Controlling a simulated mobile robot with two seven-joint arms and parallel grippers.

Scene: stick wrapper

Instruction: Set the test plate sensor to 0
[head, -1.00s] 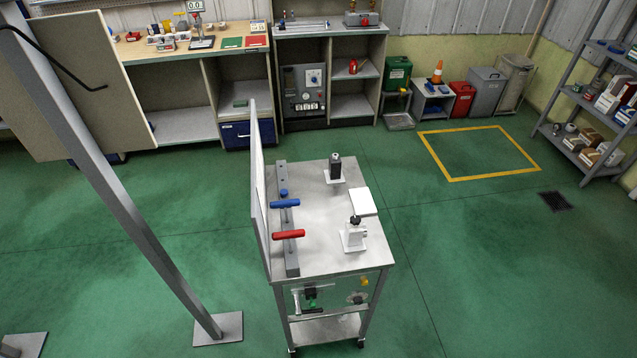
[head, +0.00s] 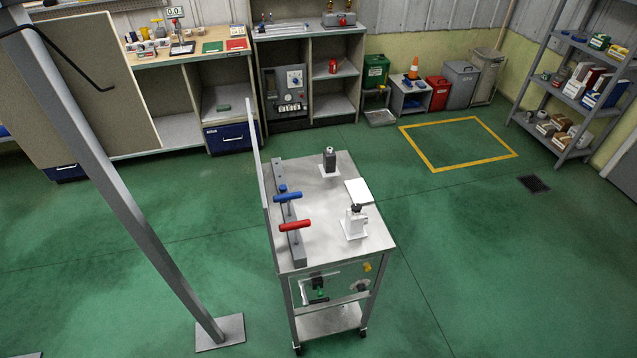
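A metal cart (head: 345,258) stands on the green floor in the middle of the head view. On its top are a small black device (head: 329,159) on a white base plate, a white device (head: 355,224) with a black knob, and a flat white square (head: 357,191) between them. I cannot tell which of these is the test plate sensor, and no reading is legible on them. Neither of my grippers is in view.
The cart's left side has a rail with a blue T-handle (head: 288,197), a red T-handle (head: 294,226) and an upright thin panel (head: 262,180). A grey post (head: 120,190) stands left. Shelves (head: 585,80) stand right. Floor right of the cart is clear.

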